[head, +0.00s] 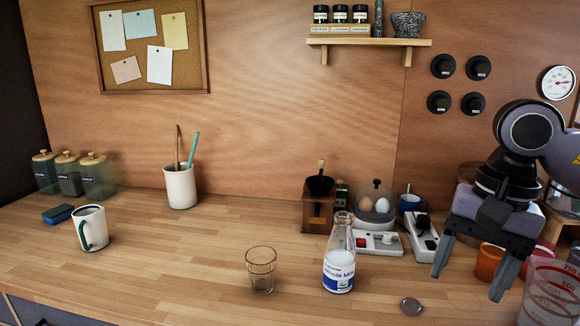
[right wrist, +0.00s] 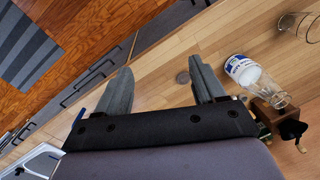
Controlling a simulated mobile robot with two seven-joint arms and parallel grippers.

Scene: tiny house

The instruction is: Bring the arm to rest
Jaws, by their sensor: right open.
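My right gripper (head: 468,272) is open and empty, pointing down above the right end of the wooden counter. In the right wrist view its two fingers (right wrist: 160,88) stand well apart with nothing between them. A milk bottle (head: 339,262) stands upright on the counter left of the gripper, apart from it. A round grey lid (head: 411,306) lies flat near the front edge, between the bottle and the gripper. A clear glass (head: 261,270) stands left of the bottle. My left gripper does not show.
An orange cup (head: 488,262) and a clear measuring jug (head: 551,295) stand close by the right gripper. A coffee grinder (head: 317,211), an egg cooker (head: 375,205) and a power strip (head: 423,238) are behind. A white mug (head: 91,228) is at left. The counter's left middle is clear.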

